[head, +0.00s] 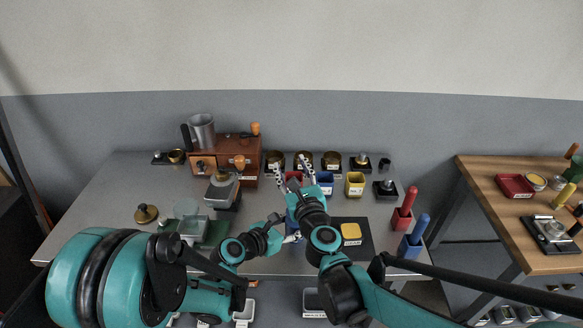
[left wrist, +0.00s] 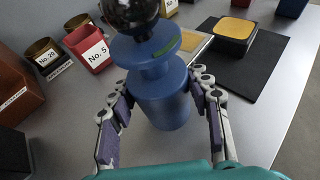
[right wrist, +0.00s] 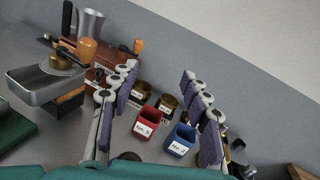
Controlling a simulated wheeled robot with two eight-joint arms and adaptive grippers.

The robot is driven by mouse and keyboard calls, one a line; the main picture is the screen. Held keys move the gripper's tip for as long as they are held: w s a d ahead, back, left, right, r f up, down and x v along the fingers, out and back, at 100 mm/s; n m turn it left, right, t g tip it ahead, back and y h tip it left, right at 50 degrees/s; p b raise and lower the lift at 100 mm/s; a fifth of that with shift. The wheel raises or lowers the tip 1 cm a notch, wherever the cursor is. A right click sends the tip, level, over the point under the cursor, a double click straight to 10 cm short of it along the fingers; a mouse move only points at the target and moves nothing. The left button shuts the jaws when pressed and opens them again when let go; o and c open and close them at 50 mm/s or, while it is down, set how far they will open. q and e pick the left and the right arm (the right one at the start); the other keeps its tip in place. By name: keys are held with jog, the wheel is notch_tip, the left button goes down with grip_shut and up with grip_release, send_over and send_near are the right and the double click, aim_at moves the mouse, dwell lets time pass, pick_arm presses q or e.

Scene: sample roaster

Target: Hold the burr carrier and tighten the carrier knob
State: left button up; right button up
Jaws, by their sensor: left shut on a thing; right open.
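The burr carrier is a blue stepped cylinder (left wrist: 160,98) standing upright, with a green mark on its upper flange. A round black carrier knob (left wrist: 130,12) sits on its top, cut off by the frame edge. My left gripper (left wrist: 163,108) has a finger on each side of the carrier's lower body and is shut on it. In the head view the carrier (head: 291,219) is mostly hidden by my arms. My right gripper (head: 293,174) is open and empty, pointing toward the back of the table above the carrier; its spread fingers show in the right wrist view (right wrist: 160,88).
A red No. 5 cup (right wrist: 147,123), a blue No. 2 cup (right wrist: 180,140) and a yellow cup (head: 355,184) stand behind the carrier. A dark mat (head: 360,225) with a yellow pad (head: 350,231) lies to the right. A wooden-handled machine (head: 222,152) stands back left.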

jog(key=shift+o, duration=0.2)
jog(key=s+d+f+n+g+y, duration=0.1)
jog(key=d+f+n+g+y, duration=0.1)
jog(key=y, duration=0.1)
jog(key=s+d+f+n+g+y, duration=0.2)
jog(key=y, duration=0.1)
jog(key=s+d+f+n+g+y, duration=0.2)
jog(key=d+n+y, duration=0.1)
jog(key=y, duration=0.1)
jog(key=shift+f, duration=0.35)
notch_tip(320, 180, down, 3)
jog(key=s+d+n+g+y, duration=0.1)
jog(key=s+n+g, duration=0.1)
jog(key=s+g, duration=0.1)
jog(key=x, duration=1.1)
jog(key=shift+w+a, duration=0.2)
jog(key=shift+w, duration=0.3)
jog(key=shift+f, duration=0.1)
grip_shut()
